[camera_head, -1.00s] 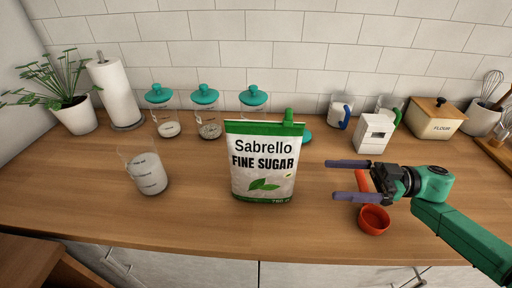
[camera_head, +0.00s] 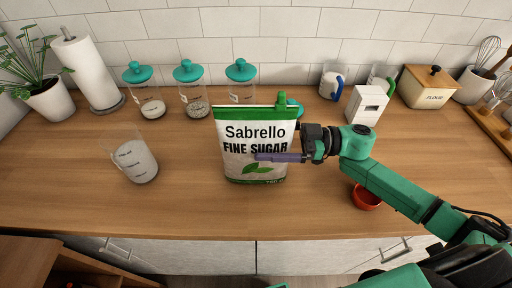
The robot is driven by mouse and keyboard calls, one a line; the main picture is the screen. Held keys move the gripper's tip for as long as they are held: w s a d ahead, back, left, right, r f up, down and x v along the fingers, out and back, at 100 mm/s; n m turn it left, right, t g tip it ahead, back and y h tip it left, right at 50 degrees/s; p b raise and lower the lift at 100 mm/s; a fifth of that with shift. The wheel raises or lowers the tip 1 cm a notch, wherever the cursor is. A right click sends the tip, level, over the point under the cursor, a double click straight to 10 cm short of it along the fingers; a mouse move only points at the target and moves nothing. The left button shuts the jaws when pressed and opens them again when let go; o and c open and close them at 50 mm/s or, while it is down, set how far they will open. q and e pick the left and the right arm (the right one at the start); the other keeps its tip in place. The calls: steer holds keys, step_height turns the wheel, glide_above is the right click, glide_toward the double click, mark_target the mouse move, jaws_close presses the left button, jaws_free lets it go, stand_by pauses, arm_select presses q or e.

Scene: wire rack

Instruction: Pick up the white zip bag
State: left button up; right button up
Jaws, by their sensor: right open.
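The white zip bag (camera_head: 253,134) stands upright on the wooden counter. It has green bands at top and bottom, "Sabrello Fine Sugar" lettering, a green leaf print and a green clip at its top right corner. My right gripper (camera_head: 270,150) is at the bag's right side and open. One purple finger lies across the bag's front, over the lower lettering. The other finger is not visible and seems hidden behind the bag. I cannot tell whether the fingers touch it. My left gripper is not in view.
A measuring jug (camera_head: 134,161) with white contents stands left of the bag. Several teal-lidded jars (camera_head: 194,98) line the back. A red scoop (camera_head: 366,198) lies partly hidden under my right arm. A white box (camera_head: 366,105) and flour box (camera_head: 428,88) stand at back right.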

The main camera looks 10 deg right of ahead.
steer(key=shift+a+r, duration=0.1)
steer(key=shift+a, duration=0.45)
steer(key=shift+w+a, duration=0.1)
jaws_close()
